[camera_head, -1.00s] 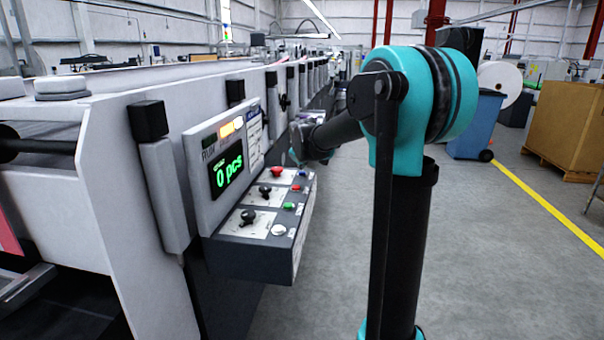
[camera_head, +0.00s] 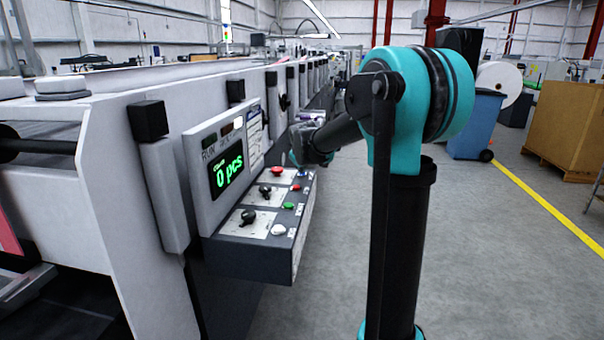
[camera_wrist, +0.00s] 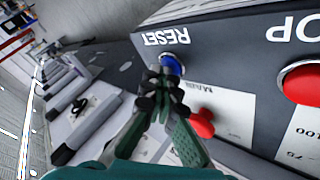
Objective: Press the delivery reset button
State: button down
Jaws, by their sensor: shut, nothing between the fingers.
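The blue button (camera_wrist: 172,64) sits beside the upside-down label RESET (camera_wrist: 166,39) in the wrist view. In the head view it is a small blue spot (camera_head: 303,173) at the far end of the control panel. My gripper (camera_wrist: 162,76) is shut and empty. Its fingertips overlap the lower left edge of the blue button in the wrist view; I cannot tell whether they touch it. In the head view my gripper (camera_head: 300,158) is at the panel's far end, its tips hard to make out.
The panel also has black knobs (camera_head: 248,216), a green button (camera_head: 288,206) and a white button (camera_head: 278,230). Floor (camera_head: 480,270) to the right is clear.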

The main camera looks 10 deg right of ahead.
aim_at(302, 174)
jog(key=shift+r, duration=0.1)
dwell(0.3)
jog(key=shift+r, duration=0.8)
jog(key=shift+r, duration=2.5)
